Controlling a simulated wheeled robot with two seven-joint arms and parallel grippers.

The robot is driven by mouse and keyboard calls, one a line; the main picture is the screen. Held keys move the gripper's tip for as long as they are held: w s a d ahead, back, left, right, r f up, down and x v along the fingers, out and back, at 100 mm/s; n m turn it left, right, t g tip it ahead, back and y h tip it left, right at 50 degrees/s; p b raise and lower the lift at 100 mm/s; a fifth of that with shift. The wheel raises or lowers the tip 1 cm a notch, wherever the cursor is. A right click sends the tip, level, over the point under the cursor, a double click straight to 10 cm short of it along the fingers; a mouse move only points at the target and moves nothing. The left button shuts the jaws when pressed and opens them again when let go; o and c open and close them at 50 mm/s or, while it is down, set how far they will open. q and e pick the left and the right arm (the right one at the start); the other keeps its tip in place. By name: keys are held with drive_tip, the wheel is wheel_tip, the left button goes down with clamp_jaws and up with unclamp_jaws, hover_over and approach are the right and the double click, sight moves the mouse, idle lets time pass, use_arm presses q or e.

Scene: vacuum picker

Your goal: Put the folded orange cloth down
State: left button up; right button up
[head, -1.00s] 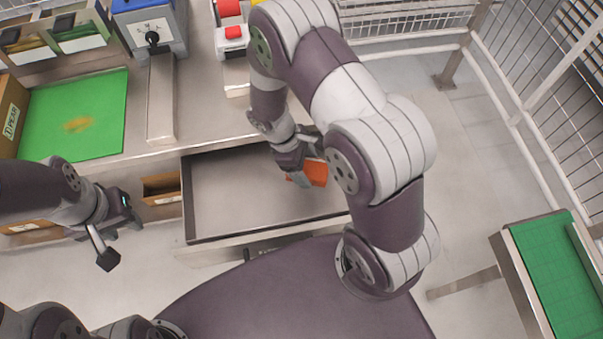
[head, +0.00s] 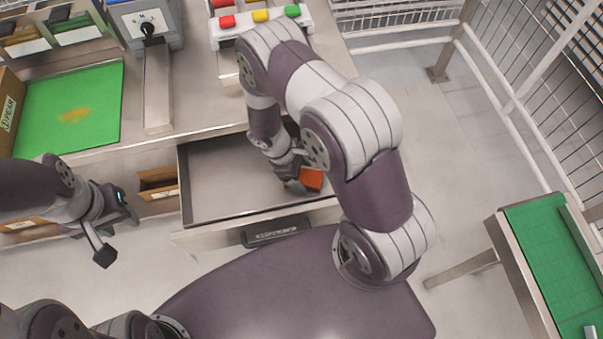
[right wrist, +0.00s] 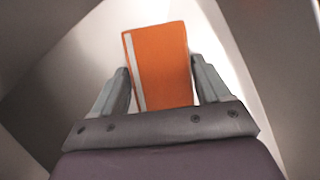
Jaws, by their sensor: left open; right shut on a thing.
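The folded orange cloth (head: 312,179) is in my right gripper (head: 296,184), over the right part of the open metal drawer (head: 225,185). In the right wrist view the orange cloth (right wrist: 160,65) stands between the two fingers of my right gripper (right wrist: 160,88), with a pale stripe along its left side. I cannot tell whether the cloth touches the drawer floor. My left gripper (head: 118,232) is open and empty, left of the drawer and apart from it.
A green mat (head: 68,108) with an orange-yellow smear lies on the metal bench at the left. A button box (head: 258,22) stands at the back. A green-topped conveyor (head: 550,262) is at the right. The drawer's left half is empty.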

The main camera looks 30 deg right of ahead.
drive_tip(key=o, duration=0.7)
drive_tip(key=shift+s+a+f, duration=0.1)
drive_tip(key=shift+s+f, duration=0.15)
drive_tip(key=shift+f, duration=0.05)
drive_tip(key=shift+o, duration=1)
drive_tip(key=shift+s, duration=0.1)
drive_tip(key=shift+f, duration=0.1)
drive_tip(key=d+p+v, duration=0.1)
drive_tip(key=v, duration=1.3)
drive_tip(key=s+d+r+m+t+y, duration=0.1)
drive_tip(key=s+r+m+t+y, duration=0.1)
drive_tip(key=r+m, duration=0.3)
drive_tip(key=s+r+m+t+y, duration=0.1)
drive_tip(key=s+r+m+t, duration=0.1)
drive_tip(key=s+r+m, duration=0.3)
wheel_tip(320, 180, up, 3)
drive_tip(key=shift+d+r+m+y, duration=0.2)
drive_tip(key=shift+d+m+y, duration=0.1)
drive_tip(key=shift+d+y, duration=0.1)
